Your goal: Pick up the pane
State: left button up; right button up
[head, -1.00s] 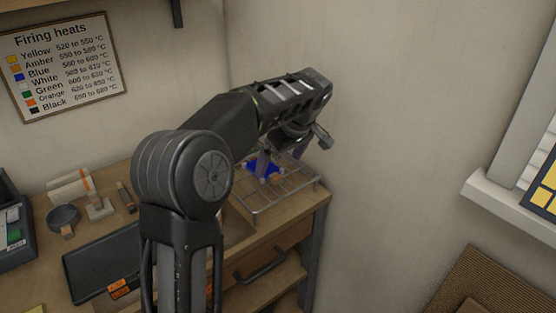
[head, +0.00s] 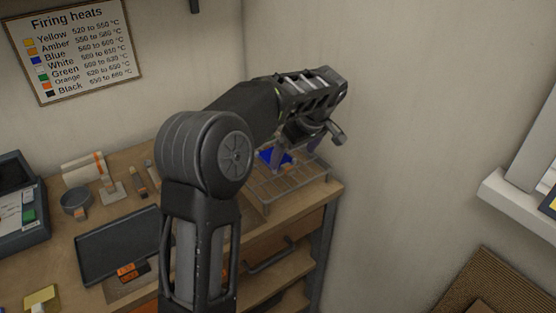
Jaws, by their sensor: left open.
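A blue pane (head: 276,157) lies at the wire rack (head: 292,184) on the right end of the workbench. My left arm reaches in over the bench, and my left gripper (head: 294,155) points down at the pane from above. Its jaws are open, with fingers close to the pane; I cannot tell whether they touch it. The arm and wrist hide part of the pane and the back of the rack. My right gripper is not in view.
A dark tray (head: 118,245) and orange labelled pieces (head: 132,271) lie left of my arm. A small round pan (head: 76,201) stands behind the tray. Walls close off the bench's back and right. A window sill (head: 515,203) juts out at right.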

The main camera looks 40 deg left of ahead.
aim_at(286, 164)
pick_arm(q)
jog(key=shift+a+f, duration=0.2)
jog(key=p+x, duration=0.1)
jog(key=x, duration=0.3)
jog(key=shift+a+f+p, duration=0.25)
jog(key=shift+f+p, duration=0.05)
jog(key=shift+p, duration=0.1)
jog(key=shift+c, duration=0.2)
jog(key=c, duration=1.5)
jog(key=shift+r, duration=0.65)
notch_tip(286, 164, up, 9)
jog(key=shift+f+b, duration=0.1)
jog(key=shift+b, duration=0.6)
